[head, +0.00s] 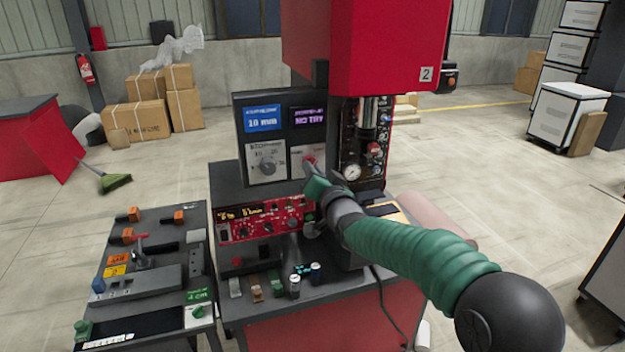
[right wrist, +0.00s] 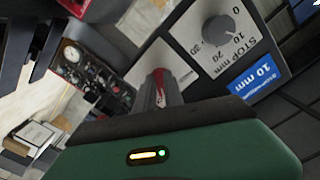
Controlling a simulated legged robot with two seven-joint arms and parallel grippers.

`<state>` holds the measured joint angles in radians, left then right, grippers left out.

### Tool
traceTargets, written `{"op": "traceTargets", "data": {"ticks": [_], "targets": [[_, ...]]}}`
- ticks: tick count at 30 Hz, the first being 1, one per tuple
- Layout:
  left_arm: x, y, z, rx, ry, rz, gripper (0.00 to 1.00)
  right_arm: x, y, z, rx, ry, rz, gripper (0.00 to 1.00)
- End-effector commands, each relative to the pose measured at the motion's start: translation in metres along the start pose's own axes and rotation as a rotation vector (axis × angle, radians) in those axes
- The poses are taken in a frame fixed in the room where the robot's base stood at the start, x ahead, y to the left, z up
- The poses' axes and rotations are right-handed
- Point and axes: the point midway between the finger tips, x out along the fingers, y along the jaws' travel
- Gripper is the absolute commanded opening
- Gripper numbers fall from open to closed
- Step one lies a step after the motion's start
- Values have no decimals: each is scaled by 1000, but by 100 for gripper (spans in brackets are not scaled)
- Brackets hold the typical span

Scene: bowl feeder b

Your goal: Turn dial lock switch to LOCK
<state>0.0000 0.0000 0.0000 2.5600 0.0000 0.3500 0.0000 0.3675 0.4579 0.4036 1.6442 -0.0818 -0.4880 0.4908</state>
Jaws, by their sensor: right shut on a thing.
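The dial lock switch (head: 309,159) is a small red knob on a pale plate on the upright dark panel, below the purple "NO TRY" display (head: 309,117). My right gripper (head: 312,168) reaches it from the front and is shut on it. In the right wrist view, the grey fingers (right wrist: 161,90) close around the red knob (right wrist: 160,76). The fingers partly hide the knob, and I cannot read which label it points to. My left gripper is not in view.
A grey stop dial (head: 267,163) sits left of the switch, under the blue "10 mm" display (head: 262,118). A pressure gauge (head: 352,172) is close on the right. The red machine head (head: 365,45) hangs above. A red control box (head: 265,220) lies below.

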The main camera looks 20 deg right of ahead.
Motion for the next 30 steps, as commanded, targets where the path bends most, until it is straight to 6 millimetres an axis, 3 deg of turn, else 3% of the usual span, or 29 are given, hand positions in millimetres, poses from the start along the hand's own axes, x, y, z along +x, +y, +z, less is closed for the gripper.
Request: {"op": "traceTargets", "data": {"ticks": [1,12,28,29,30], "targets": [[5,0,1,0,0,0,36,0,-2,-10,29,26,-9,0],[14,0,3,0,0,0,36,0,-1,-12,183,25,-7,0],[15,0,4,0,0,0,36,0,-1,-13,208,25,-6,0],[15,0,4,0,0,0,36,0,-1,-13,208,25,-6,17],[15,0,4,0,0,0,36,0,-1,-12,208,24,-5,22]]}}
